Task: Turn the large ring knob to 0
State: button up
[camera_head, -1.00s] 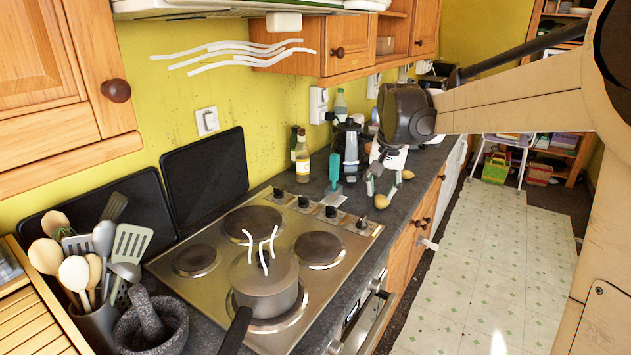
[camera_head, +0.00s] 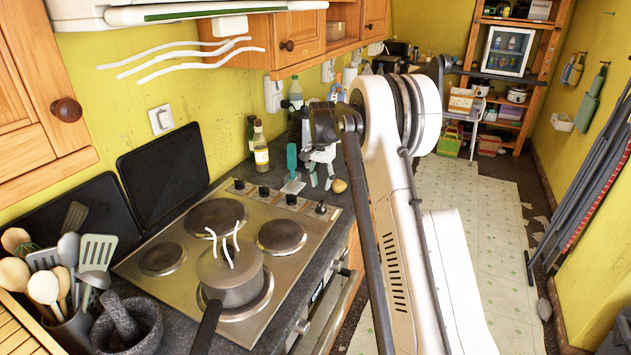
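The steel hob (camera_head: 180,287) has a row of black knobs along its far right edge: one at the left end (camera_head: 239,184), two in the middle (camera_head: 264,191) (camera_head: 291,199) and one at the right end (camera_head: 321,208). Their markings are too small to read, and I cannot tell which serves the large ring. A large ring (camera_head: 216,217) is bare at the back. A lidded saucepan (camera_head: 230,275) covers most of the front ring (camera_head: 257,304). My gripper (camera_head: 321,181) is small beyond the knobs, pointing down, its fingers apart and apparently empty. My arm partly hides the area right of it.
Bottles (camera_head: 261,150), a teal-handled brush (camera_head: 292,160) and a potato (camera_head: 339,186) stand or lie near the knobs. The pan handle (camera_head: 206,328) sticks out over the front. A utensil pot (camera_head: 72,330) and mortar (camera_head: 128,325) are left. Floor (camera_head: 450,200) is open at right.

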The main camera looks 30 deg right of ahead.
aim_at(321, 203)
jog(key=shift+f+b, duration=0.8)
jog(key=shift+f, duration=3.05)
jog(key=shift+f+b, duration=0.25)
jog(key=shift+b, duration=0.2)
jog(key=shift+c, duration=0.4)
